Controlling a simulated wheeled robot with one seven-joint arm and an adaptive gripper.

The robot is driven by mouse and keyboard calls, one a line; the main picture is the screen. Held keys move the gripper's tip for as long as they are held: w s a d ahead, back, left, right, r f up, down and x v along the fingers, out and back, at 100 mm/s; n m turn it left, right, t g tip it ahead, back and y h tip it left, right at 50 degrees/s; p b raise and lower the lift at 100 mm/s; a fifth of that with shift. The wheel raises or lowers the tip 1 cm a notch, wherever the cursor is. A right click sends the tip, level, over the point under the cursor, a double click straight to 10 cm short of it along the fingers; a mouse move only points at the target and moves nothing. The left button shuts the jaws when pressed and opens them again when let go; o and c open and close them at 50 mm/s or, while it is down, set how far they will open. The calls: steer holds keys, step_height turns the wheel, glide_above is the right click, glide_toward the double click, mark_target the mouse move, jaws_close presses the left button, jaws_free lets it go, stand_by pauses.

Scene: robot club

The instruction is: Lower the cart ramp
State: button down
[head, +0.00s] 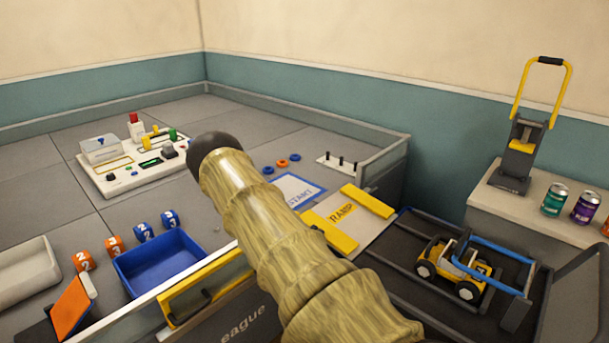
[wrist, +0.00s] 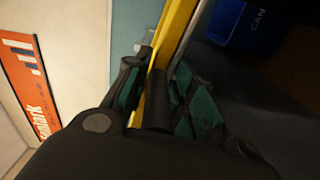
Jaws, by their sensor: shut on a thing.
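In the wrist view my gripper (wrist: 160,80) is shut on a dark bar-shaped handle (wrist: 158,112) beside a long yellow edge (wrist: 176,30). My gripper is not seen in the head view, where my arm crosses the middle. There, a pale board marked RAMP (head: 322,228) with yellow strips lies at the table's right front, next to a dark cart (head: 398,268). My arm hides part of its left side. A yellow panel (head: 210,284) with a black handle is on the table's front. I cannot tell which yellow part the wrist view shows.
A yellow toy car (head: 450,268) is in the cart. A blue bin (head: 165,258) and several numbered cubes (head: 142,232) are on the table. A side cabinet (head: 480,200) holds cans and a yellow-handled device (head: 520,150). The wrist view shows a blue CAN bin (wrist: 250,22) and an orange banner (wrist: 30,85).

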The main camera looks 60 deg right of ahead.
steer(key=shift+d+r, duration=0.1)
steer(key=shift+d, duration=0.05)
steer(key=c, duration=1.4)
jaws_free()
steer(key=shift+o, duration=0.2)
steer(key=shift+w, duration=0.1)
steer(key=shift+a, duration=0.7)
steer(key=w+a, duration=0.1)
steer(key=a, duration=0.9)
steer(key=shift+w+a+f, duration=0.2)
steer(key=shift+w+a, duration=0.05)
steer(key=shift+a, duration=0.05)
